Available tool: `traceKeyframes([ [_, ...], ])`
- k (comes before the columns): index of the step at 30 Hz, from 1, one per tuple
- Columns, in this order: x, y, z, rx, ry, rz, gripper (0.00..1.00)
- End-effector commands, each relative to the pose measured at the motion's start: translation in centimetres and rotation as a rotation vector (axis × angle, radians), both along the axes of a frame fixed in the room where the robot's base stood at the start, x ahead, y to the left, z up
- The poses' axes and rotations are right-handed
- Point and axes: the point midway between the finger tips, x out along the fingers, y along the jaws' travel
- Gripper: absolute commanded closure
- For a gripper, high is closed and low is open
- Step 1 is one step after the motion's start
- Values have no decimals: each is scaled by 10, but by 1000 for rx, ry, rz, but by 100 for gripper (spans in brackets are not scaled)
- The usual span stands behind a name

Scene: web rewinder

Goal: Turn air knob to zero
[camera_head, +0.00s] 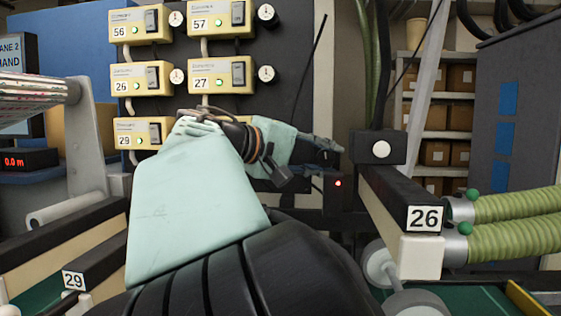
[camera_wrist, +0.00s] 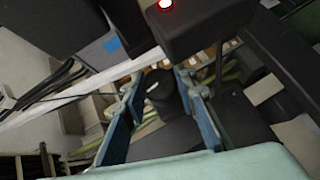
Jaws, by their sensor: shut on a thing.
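My gripper (camera_wrist: 160,88) has its two blue fingers on either side of a black knob (camera_wrist: 165,98) with a white mark, in the wrist view. The fingers are shut on this knob. In the head view my gripper (camera_head: 330,158) reaches to the right, just left of a black box (camera_head: 360,150) with a round white face. The knob cannot be made out clearly in the head view, and the number its mark points to cannot be read.
A black box with a red light (camera_head: 337,185) sits just below my gripper, and it looms close in the wrist view (camera_wrist: 205,25). A beam labelled 26 (camera_head: 408,205) and green hoses (camera_head: 515,205) lie to the right. Yellow control boxes (camera_head: 140,78) with white dials hang behind.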

Motion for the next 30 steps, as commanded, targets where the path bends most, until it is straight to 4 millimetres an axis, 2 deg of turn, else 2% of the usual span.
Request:
traceKeyframes([
  [3, 0, 0, -7, -76, 14, 1, 98],
  [15, 0, -1, -5, -321, 62, 0, 98],
  [30, 0, 0, 1, -375, 75, -1, 98],
])
